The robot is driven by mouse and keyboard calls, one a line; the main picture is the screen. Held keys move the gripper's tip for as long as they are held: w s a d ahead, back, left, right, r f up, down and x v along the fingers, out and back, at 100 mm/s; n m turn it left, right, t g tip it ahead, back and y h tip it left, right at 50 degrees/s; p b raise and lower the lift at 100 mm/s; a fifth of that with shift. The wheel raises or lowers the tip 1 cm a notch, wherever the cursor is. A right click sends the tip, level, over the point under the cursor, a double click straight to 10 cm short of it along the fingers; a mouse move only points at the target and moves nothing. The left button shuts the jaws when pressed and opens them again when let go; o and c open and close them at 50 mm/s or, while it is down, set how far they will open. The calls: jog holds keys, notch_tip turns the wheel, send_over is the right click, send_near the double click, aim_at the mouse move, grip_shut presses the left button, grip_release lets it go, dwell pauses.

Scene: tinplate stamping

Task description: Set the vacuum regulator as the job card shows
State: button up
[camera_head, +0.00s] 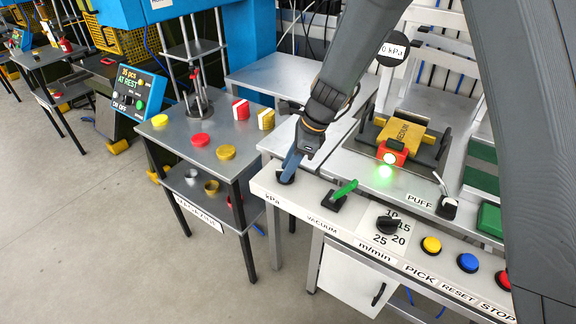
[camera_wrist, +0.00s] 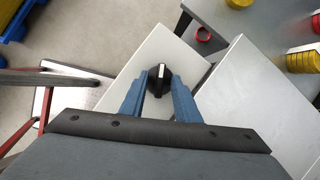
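The vacuum regulator is a black knob (camera_wrist: 160,78) with a white pointer line on the white panel. In the wrist view it lies between the two blue fingertips of my gripper (camera_wrist: 158,88), with a gap on each side. The pointer line runs almost straight up in that view. In the head view my gripper (camera_head: 290,166) points down at the panel's left end, by the "kPa" label, and hides most of the knob (camera_head: 285,178). A round gauge (camera_head: 393,50) reads "0 kPa", partly behind my arm. I cannot make out a job card.
Close to the right on the panel (camera_head: 320,210) are a green lever (camera_head: 345,190), a black m/min dial (camera_head: 388,225), then yellow, blue and red buttons. A yellow block marked "MEDIUM" (camera_head: 405,132) sits behind. A grey table (camera_head: 190,122) with tins stands left.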

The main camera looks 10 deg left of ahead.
grip_shut()
jog(key=shift+n, duration=0.3)
jog(key=n+g, duration=0.1)
jog(key=n, duration=0.1)
jog(key=shift+w+a+n, duration=0.1)
jog(key=shift+w+n, duration=0.05)
jog(key=shift+n, duration=0.15)
jog(key=n+g+h, duration=0.1)
jog(key=n, duration=0.2)
jog(key=shift+w+n, duration=0.1)
jog(key=shift+n, duration=0.2)
jog(key=n, duration=0.1)
jog(key=n+g+h+b, duration=0.1)
jog(key=n, duration=0.3)
jog(key=shift+w+a+h+b, duration=0.1)
jog(key=shift+a+h+b, duration=0.2)
jog(key=shift+h, duration=0.1)
jog(key=n+h, duration=0.1)
jog(key=n, duration=0.1)
jog(key=n+g+h+b, duration=0.1)
jog(key=n, duration=0.2)
jog(key=shift+n, duration=0.3)
